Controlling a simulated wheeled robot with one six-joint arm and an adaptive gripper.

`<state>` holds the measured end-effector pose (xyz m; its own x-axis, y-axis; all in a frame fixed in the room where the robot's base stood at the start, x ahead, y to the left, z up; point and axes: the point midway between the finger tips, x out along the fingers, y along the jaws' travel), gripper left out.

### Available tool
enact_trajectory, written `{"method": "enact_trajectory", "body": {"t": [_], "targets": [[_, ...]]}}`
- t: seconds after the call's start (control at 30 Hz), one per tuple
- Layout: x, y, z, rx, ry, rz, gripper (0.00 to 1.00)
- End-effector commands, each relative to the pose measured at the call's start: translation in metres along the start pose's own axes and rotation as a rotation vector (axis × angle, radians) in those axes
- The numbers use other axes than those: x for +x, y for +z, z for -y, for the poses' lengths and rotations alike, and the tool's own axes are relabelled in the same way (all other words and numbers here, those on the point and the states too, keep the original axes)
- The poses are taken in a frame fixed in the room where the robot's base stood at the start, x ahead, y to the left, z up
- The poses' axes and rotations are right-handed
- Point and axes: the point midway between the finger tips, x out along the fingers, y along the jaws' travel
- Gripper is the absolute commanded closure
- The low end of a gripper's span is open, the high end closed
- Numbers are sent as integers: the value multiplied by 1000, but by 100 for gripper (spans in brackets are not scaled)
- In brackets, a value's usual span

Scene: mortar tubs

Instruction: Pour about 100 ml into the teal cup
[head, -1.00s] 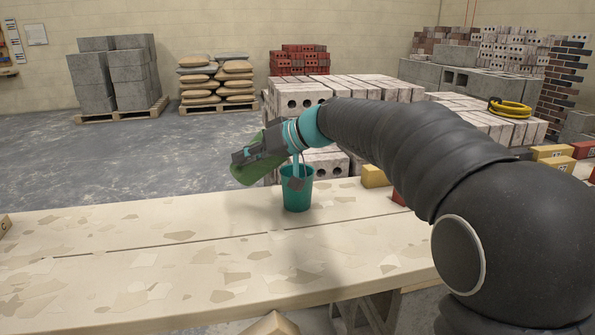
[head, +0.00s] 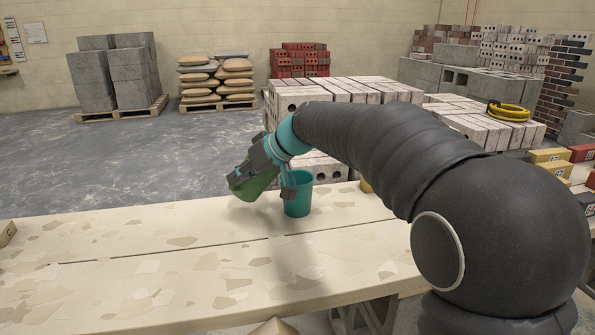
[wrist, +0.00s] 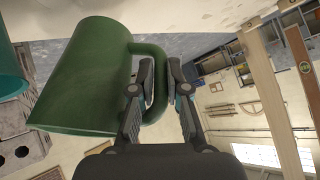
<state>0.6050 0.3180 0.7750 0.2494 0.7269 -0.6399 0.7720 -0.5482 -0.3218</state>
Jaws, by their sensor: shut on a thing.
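The teal cup (head: 298,200) stands upright on the pale bench in the head view. A sliver of teal at the left edge of the wrist view (wrist: 10,75) appears to be the same cup. My gripper (head: 262,162) is above and left of the cup. It is shut on the handle of a green mug (head: 253,188), which is off the bench and tilted. In the wrist view the fingers (wrist: 162,72) close around the handle of the mug (wrist: 80,75). The mug's contents are hidden, and I see no stream of liquid.
Yellow and red blocks (head: 550,155) lie at the right, behind my arm. Stacked pale bricks (head: 350,92) stand behind the bench.

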Motion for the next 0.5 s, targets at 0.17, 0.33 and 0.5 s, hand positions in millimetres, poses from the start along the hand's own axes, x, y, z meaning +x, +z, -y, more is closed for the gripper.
{"method": "enact_trajectory", "body": {"t": [0.17,0.33,0.5], "targets": [[13,2,5,-29,61,80,100],[25,8,7,-54,120,154,100],[30,8,9,-72,164,209,100]]}}
